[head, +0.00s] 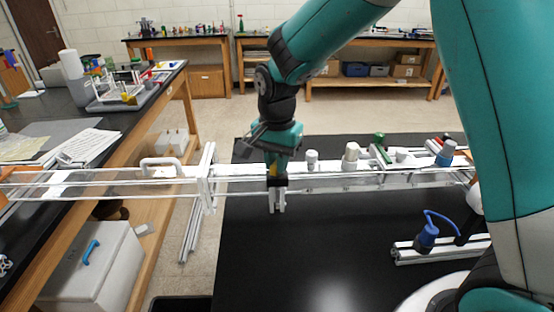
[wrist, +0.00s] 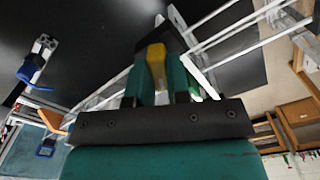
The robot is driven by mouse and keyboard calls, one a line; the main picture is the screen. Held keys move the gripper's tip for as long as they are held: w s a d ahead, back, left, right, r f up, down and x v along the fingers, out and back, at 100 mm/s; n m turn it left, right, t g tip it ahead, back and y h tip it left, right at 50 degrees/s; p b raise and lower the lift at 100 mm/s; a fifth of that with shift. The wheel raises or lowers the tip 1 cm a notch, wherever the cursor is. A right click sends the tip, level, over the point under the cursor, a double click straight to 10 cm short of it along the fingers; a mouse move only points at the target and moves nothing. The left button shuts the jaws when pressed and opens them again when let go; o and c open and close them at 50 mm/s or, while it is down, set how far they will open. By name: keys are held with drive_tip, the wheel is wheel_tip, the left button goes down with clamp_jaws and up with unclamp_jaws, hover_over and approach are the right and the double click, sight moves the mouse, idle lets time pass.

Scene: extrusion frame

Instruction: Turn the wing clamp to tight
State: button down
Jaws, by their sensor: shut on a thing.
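The wing clamp has a dark body (head: 278,182) on the long pale extrusion frame, with light legs hanging below the rail. Its yellow wing (wrist: 156,66) lies between the teal fingers in the wrist view, roughly in line with the gripper. My gripper (head: 274,165) comes down from above and is shut on the wing. The fingers also show in the wrist view (wrist: 157,75). They and the dark body hide part of the wing, and I cannot tell how tight the clamp is.
The extrusion frame (head: 240,172) runs across the view above a black bench (head: 300,250). Small fittings, including a white cylinder (head: 351,156), stand along its right part. A blue device (head: 427,237) sits on a short profile at right. A cluttered side bench (head: 98,146) is at left.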

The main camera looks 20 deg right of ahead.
drive_tip(key=shift+m, duration=0.3)
drive_tip(key=c, duration=1.1)
unclamp_jaws()
wheel_tip(320, 180, up, 18)
drive_tip(key=shift+f+b, duration=0.25)
drive_tip(key=shift+b, duration=0.9)
drive_tip(key=s+a+f+n+y, duration=0.1)
drive_tip(key=s+f+n, duration=0.2)
drive_tip(key=s+n, duration=0.2)
drive_tip(key=s+a+f+n+y, duration=0.1)
drive_tip(key=s+a+f+n, duration=0.1)
drive_tip(key=s+n, duration=0.4)
drive_tip(key=s+a+f+n+y, duration=0.1)
drive_tip(key=s+f+n, duration=0.3)
drive_tip(key=s, duration=0.9)
drive_tip(key=shift+s+a+f+n+y, duration=0.15)
drive_tip(key=shift+n+y, duration=0.15)
drive_tip(key=shift+n, duration=0.2)
drive_tip(key=shift+s+a+f+n+y, duration=0.15)
drive_tip(key=shift+n+y, duration=0.15)
drive_tip(key=shift+n, duration=0.2)
